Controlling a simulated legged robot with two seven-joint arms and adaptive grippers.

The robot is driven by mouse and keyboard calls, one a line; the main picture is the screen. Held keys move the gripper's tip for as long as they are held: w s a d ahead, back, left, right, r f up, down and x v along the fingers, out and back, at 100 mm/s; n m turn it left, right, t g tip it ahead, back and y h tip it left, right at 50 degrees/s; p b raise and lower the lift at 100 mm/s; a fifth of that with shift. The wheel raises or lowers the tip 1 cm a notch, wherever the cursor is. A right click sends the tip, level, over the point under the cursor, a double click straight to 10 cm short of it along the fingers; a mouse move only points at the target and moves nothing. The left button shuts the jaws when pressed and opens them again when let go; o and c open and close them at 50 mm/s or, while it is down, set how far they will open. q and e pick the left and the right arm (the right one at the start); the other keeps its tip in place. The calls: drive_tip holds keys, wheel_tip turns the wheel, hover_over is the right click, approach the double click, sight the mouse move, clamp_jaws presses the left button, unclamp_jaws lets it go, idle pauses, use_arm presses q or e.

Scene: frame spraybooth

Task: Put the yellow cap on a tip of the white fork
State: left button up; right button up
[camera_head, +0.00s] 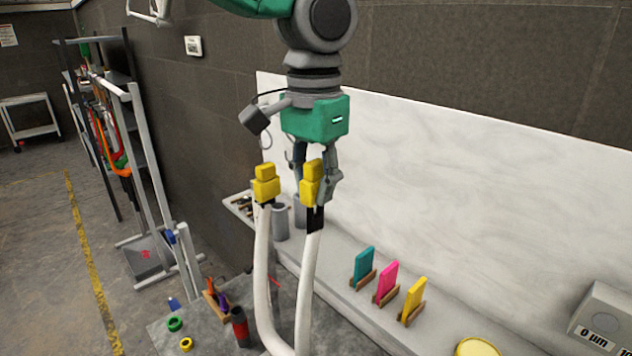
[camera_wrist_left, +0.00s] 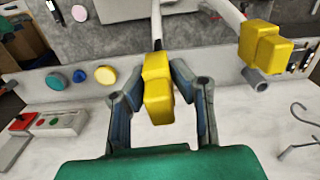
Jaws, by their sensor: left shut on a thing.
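The white fork (camera_head: 306,285) stands with two upright prongs ending in dark tips. One yellow cap (camera_head: 266,184) sits on the left prong's tip; it also shows at the right of the left wrist view (camera_wrist_left: 262,45). My left gripper (camera_head: 318,188) is above the right prong, shut on a second yellow cap (camera_head: 311,182). In the left wrist view this cap (camera_wrist_left: 157,90) lies between the fingers, in line with the prong's dark tip. It meets the tip, with more dark showing below than on the left prong. How far it is seated is hidden. My right gripper is not in view.
A white ledge with teal, pink and yellow panels (camera_head: 413,300) in small stands runs along the wall. A grey cup (camera_head: 280,222) stands behind the fork. Green and yellow rings (camera_head: 186,344) lie on the grey table at lower left. A gauge box (camera_head: 604,320) is at right.

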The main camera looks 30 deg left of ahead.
sight(315, 215)
use_arm(q)
drive_tip(key=shift+f+b, duration=0.6)
drive_tip(key=shift+f, duration=1.3)
idle(0.5)
drive_tip(key=o, duration=0.9)
drive_tip(key=shift+o, duration=0.2)
drive_tip(key=shift+r, duration=0.1)
drive_tip(key=shift+r, duration=0.35)
wheel_tip(315, 215, up, 11)
